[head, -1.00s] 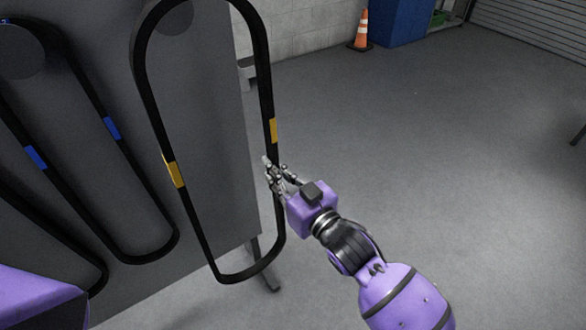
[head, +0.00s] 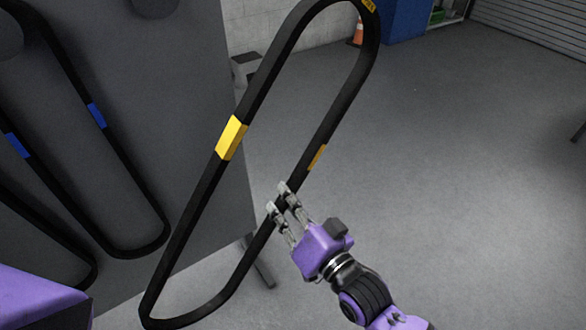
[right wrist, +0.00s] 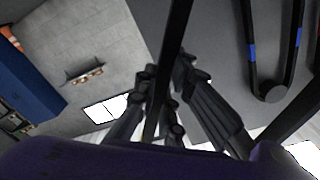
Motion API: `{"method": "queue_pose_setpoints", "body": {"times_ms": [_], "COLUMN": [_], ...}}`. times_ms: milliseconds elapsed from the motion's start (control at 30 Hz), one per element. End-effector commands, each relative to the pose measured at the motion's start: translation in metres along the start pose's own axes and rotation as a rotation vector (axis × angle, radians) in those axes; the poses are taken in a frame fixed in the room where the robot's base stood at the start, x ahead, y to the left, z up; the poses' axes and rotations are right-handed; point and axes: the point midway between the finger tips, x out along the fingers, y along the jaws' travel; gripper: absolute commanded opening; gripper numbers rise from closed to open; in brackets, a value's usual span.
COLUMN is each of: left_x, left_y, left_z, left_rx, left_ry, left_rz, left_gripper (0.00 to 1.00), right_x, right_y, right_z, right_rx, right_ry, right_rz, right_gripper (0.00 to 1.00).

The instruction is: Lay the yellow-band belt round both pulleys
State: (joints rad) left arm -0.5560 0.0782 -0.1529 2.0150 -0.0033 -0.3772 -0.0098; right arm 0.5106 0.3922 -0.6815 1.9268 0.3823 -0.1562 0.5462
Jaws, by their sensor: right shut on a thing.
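The yellow-band belt (head: 232,139) is a long black loop with yellow bands, hanging tilted in the head view with its top leaning right. My right gripper (head: 279,198) is shut on the belt's right strand, below a yellow band. In the right wrist view the belt strand (right wrist: 175,45) runs between the fingers of my right gripper (right wrist: 160,95). The belt is clear of the grey board (head: 190,75), in front of it and to its right. My left gripper is not in view. No pair of pulleys can be made out for certain.
A blue-band belt (head: 97,116) hangs on the board at the left, also seen in the right wrist view (right wrist: 252,50). A round peg (head: 155,6) sits at the board's top. A traffic cone (head: 357,32) and a blue cabinet (head: 405,18) stand far back.

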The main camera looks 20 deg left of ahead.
Motion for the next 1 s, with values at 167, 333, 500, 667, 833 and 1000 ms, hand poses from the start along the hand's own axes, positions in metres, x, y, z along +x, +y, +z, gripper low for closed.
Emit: {"method": "queue_pose_setpoints", "body": {"times_ms": [167,333,500,667,833,1000], "left_x": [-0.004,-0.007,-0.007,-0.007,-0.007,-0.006], "left_y": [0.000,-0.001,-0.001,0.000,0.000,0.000], "left_z": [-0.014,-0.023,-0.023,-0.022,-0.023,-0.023], "left_rx": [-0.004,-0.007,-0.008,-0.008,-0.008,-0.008], "left_ry": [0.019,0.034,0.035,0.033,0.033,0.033], "left_rz": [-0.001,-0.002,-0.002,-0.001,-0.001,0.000], "left_gripper": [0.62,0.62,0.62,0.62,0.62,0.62], "right_x": [-0.008,-0.014,-0.019,-0.021,-0.021,-0.021], "right_y": [-0.015,-0.026,-0.034,-0.038,-0.038,-0.038], "right_z": [0.011,0.025,0.034,0.038,0.039,0.039], "right_rx": [0.235,0.448,0.594,0.660,0.672,0.670], "right_ry": [0.005,0.004,0.004,0.004,0.004,0.003], "right_rz": [-0.002,-0.001,-0.002,-0.002,-0.002,-0.002], "right_gripper": [0.00,0.00,0.00,0.00,0.00,0.00]}}
